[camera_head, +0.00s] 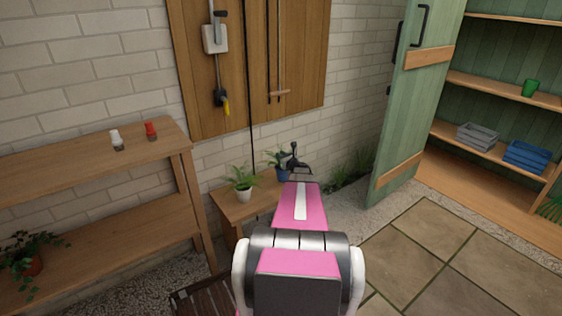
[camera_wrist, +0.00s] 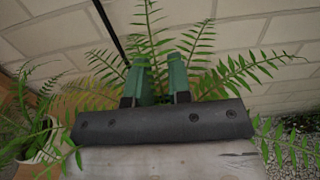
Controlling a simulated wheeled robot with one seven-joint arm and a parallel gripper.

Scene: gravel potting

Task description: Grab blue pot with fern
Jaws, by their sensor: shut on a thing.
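The blue pot (camera_head: 282,174) with a fern (camera_head: 274,157) stands at the back right of a small wooden table, partly hidden by my arm and gripper. My gripper (camera_head: 293,163) is at the pot, shut on it. In the wrist view my gripper's two green fingers (camera_wrist: 164,82) stand close together with a narrow gap, and fern fronds (camera_wrist: 227,70) spread out around and behind them. The pot itself is hidden in the wrist view.
A white pot (camera_head: 244,195) with a leafy plant stands on the small table (camera_head: 228,205), left of the blue pot. A brick wall is close behind. Wooden shelves (camera_head: 150,197) stand at left; an open green door (camera_head: 410,110) is at right. Paving at lower right is clear.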

